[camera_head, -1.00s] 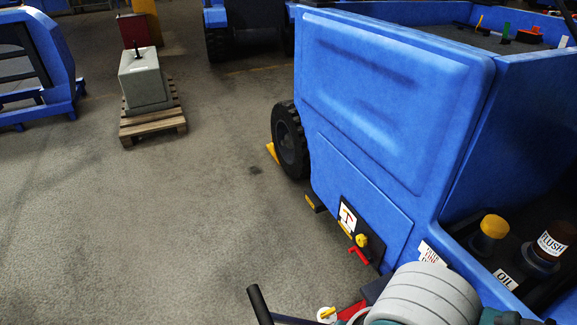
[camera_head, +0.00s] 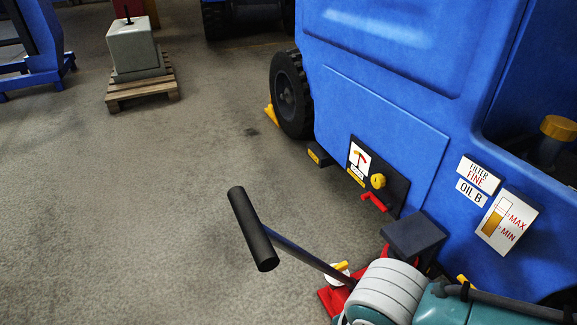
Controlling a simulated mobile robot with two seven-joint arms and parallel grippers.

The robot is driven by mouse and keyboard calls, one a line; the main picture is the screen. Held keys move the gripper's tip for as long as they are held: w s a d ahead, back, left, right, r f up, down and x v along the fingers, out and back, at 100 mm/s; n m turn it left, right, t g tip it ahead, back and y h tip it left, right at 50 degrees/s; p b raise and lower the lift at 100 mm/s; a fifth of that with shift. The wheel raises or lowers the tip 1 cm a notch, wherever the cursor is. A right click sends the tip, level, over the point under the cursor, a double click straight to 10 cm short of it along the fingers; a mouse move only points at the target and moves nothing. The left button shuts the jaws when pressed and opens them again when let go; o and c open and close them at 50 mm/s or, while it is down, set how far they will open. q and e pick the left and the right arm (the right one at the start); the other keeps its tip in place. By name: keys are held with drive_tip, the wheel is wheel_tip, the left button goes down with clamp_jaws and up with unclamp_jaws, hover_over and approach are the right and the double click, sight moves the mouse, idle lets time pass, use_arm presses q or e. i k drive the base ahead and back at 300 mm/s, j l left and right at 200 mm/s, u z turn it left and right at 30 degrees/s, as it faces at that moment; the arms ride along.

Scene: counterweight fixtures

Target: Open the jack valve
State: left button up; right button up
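A red jack (camera_head: 328,302) stands on the floor at the bottom, right of centre, partly hidden. Its long dark handle (camera_head: 251,228) slants up to the left and ends in a black crossbar. A small yellow lever on a white round piece (camera_head: 340,268), possibly the jack valve, sits on the jack near the handle's foot. A dark block (camera_head: 412,236) is just beyond it, beside the blue vehicle (camera_head: 385,125). Neither gripper shows. A grey ribbed and teal part at the bottom right looks like my arm and covers part of the jack.
The vehicle's side has a black panel (camera_head: 396,190) with a yellow knob (camera_head: 378,181) and a red handle (camera_head: 374,202). A yellow chock (camera_head: 271,114) lies by the black wheel (camera_head: 291,94). A pallet (camera_head: 142,93) bears a grey weight (camera_head: 135,48).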

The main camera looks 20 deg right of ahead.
sight(341, 266)
drive_tip(key=i+l, duration=0.75)
drive_tip(key=i, duration=0.1)
